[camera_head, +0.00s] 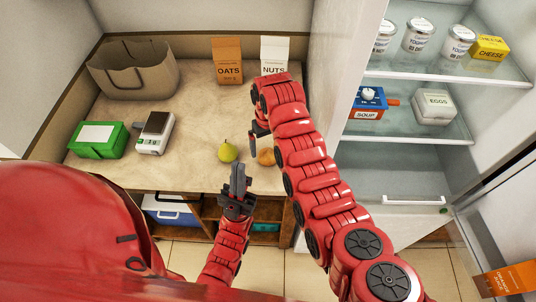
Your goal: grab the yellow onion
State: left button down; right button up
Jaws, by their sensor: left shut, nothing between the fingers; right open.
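The yellow onion (266,157), round and orange-brown, sits on the beige counter, partly hidden by my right arm. My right gripper (257,147) reaches in from the right and points down at the onion's upper left. It is open; one dark finger shows, and the other is hidden behind the arm. Whether the finger touches the onion I cannot tell. My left gripper (239,179) is shut and empty, pointing up near the counter's front edge, below the pear and left of the onion.
A yellow-green pear (228,152) stands just left of the onion. A white scale (155,133), green box (98,140) and bag (133,72) are on the left. Oats (227,62) and nuts (274,56) stand behind. An open fridge (400,182) is on the right.

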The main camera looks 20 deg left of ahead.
aim_at(267, 149)
jog(key=shift+w+f+p, duration=0.2)
jog(key=shift+f+p, duration=0.6)
jog(key=shift+f, duration=1.5)
jog(key=c, duration=1.3)
jog(key=shift+r, duration=0.1)
